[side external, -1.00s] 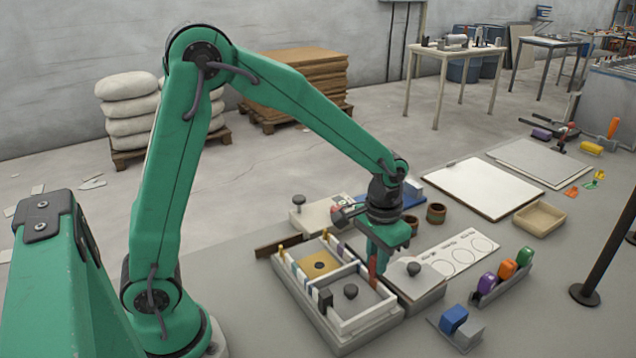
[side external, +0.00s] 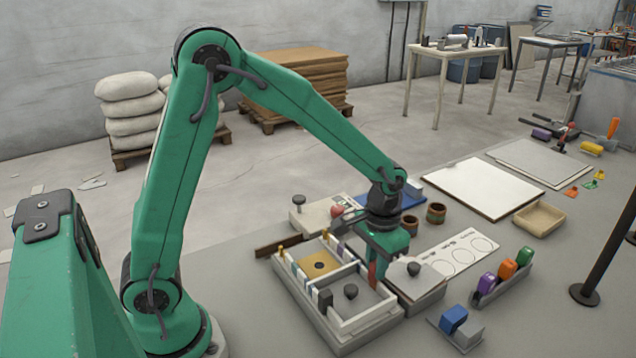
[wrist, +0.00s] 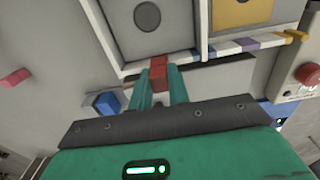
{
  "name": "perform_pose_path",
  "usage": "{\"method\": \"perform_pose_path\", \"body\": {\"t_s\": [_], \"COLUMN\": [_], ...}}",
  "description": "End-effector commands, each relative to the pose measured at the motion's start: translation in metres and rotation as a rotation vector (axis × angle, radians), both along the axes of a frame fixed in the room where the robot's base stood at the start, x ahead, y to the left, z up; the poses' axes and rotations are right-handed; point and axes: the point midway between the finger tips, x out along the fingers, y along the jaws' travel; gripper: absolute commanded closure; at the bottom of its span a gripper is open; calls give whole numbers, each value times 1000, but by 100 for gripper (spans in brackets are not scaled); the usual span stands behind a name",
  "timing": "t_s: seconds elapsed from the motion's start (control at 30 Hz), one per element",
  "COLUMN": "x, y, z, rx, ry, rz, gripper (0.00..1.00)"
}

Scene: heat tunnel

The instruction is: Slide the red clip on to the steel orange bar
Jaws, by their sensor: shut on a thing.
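My gripper (side external: 378,258) points down beside the right wall of the white two-part tray (side external: 376,318). It is shut on the red clip (side external: 372,272), which shows below the fingers. In the wrist view the red clip (wrist: 159,70) is between the fingertips, close to the tray wall. A rail with an orange tip (wrist: 297,36) and white, blue and purple pieces runs along that wall, roughly in line with the clip. This may be the orange bar. Its near part is partly hidden, and I cannot tell if the clip touches it.
A grey block with a black knob (side external: 414,270) stands just right of my gripper. A rack holds a purple, an orange (side external: 508,269) and a green piece. A blue piece (side external: 454,319) sits at the front. A white three-ring card (side external: 462,249) lies behind.

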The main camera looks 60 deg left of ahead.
Motion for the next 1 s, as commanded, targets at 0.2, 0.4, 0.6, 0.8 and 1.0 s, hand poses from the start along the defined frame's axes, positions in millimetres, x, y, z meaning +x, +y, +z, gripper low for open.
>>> {"method": "perform_pose_path", "body": {"t_s": [0.2,0.4,0.6,0.8,1.0], "x": [0,0,0,0,0], "y": [0,0,0,0,0], "z": [-4,-8,-11,-13,-13], "rx": [0,0,0,0,0], "ry": [1,0,1,1,1], "rz": [0,0,0,0,0], "gripper": [100,100,100,69,57]}}
